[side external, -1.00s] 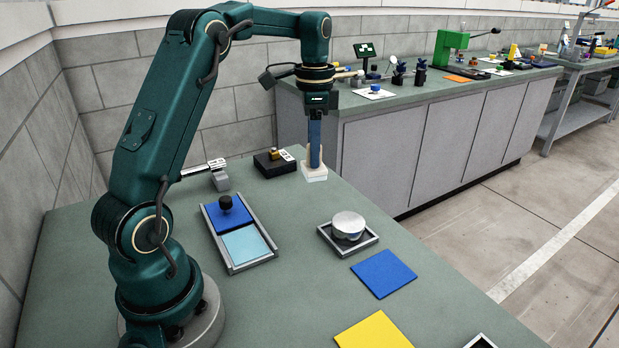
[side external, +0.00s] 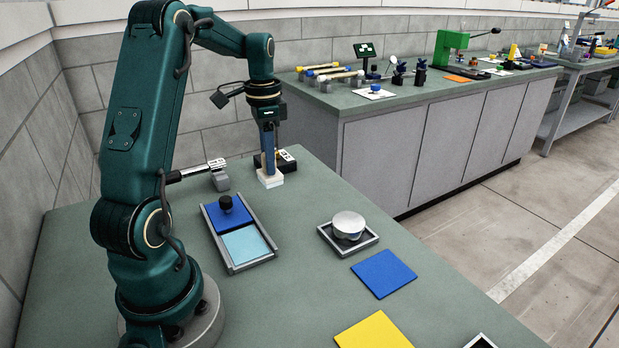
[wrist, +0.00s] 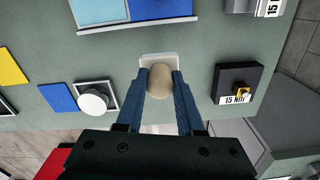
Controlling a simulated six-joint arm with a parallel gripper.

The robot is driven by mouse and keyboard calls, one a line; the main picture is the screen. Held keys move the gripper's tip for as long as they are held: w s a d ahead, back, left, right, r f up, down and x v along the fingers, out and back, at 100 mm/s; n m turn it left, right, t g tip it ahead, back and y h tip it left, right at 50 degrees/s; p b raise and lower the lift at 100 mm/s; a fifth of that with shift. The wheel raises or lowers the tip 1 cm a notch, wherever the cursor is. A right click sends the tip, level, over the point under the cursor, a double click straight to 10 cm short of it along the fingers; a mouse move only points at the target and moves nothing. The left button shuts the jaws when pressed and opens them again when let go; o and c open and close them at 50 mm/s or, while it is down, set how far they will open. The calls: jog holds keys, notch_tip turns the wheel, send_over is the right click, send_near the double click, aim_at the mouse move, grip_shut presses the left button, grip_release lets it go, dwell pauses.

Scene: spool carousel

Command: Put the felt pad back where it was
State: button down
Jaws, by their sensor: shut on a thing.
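My gripper (side external: 268,165) points straight down and is shut on a pale block with a white square base (side external: 271,181), which I take to be the felt pad. In the wrist view its rounded beige grip sits between my two blue fingers (wrist: 160,80), with the white base (wrist: 158,58) showing beyond them. The pad is upright, low over the green table, in front of the black box. I cannot tell whether its underside touches the table. The fingers hide the sides of the grip.
The black box (wrist: 239,80) labelled "15 Nm" stands close by. A grey-framed tray (side external: 233,265) holds blue and light blue panels and a black knob (side external: 225,202). A small tray holds a round silvery piece (side external: 348,224). Blue (side external: 384,273) and yellow (side external: 374,331) sheets lie nearer.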

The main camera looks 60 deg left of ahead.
jog(key=shift+w+d+f, duration=0.35)
jog(key=shift+w+f, duration=0.35)
jog(key=shift+f, duration=0.4)
jog(key=shift+w+d+f, duration=0.4)
jog(key=shift+w+f, duration=0.25)
jog(key=shift+f, duration=0.5)
jog(key=shift+w+d+f, duration=0.35)
jog(key=shift+w+f, duration=0.35)
jog(key=shift+f, duration=0.4)
jog(key=c, duration=0.5)
grip_release()
jog(key=shift+f, duration=0.15)
jog(key=shift+c, duration=0.2)
